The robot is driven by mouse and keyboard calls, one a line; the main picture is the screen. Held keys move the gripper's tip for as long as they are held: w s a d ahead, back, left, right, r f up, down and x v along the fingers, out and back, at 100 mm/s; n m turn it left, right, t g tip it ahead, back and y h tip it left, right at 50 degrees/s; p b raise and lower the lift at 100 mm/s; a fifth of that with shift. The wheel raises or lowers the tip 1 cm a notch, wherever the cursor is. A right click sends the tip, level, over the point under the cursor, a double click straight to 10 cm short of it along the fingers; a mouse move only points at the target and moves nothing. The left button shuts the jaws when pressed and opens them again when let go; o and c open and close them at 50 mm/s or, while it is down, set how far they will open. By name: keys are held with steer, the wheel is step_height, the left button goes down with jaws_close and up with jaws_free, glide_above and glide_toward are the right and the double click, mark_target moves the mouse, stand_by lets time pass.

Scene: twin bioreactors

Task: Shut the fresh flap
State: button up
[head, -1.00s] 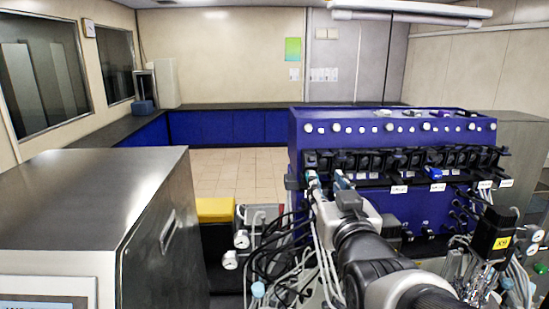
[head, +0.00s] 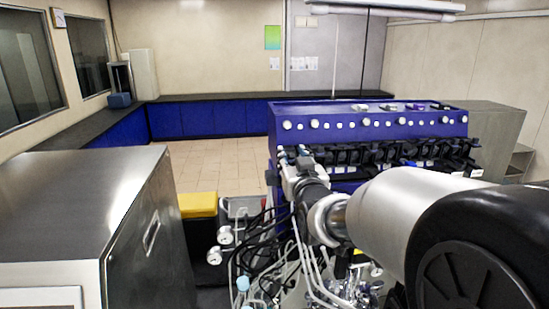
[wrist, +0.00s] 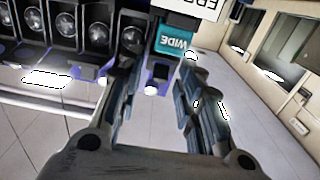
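A piece with a teal face marked "WIDE" (wrist: 179,38) and a white label with cut-off upside-down letters, seemingly "FRE" (wrist: 196,7), shows at the top of the wrist view. It seems to be the fresh flap; how far it stands open I cannot tell. A blue-purple bracket (wrist: 159,73) shows below it, between my fingers in the picture. My gripper (wrist: 152,82) is open, its fingers apart with nothing visibly held. In the head view my gripper (head: 293,156) is at the left end of the pump row, and hides the flap.
The row of black pump heads (wrist: 65,20) runs left in the wrist view, along the blue bioreactor cabinet (head: 375,122). Tubes and cables (head: 262,245) hang below. A steel cabinet (head: 75,205) stands at left. The floor (head: 215,165) behind is clear.

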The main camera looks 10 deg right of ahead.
steer(key=shift+c, duration=0.2)
steer(key=c, duration=0.7)
steer(key=b, duration=0.3)
steer(key=shift+f+t, duration=0.3)
steer(key=shift+f, duration=0.05)
steer(key=shift+f+b, duration=0.1)
steer(key=shift+b, duration=0.65)
steer(key=shift+t+b, duration=0.4)
steer(key=shift+b, duration=0.65)
steer(key=shift+r, duration=0.2)
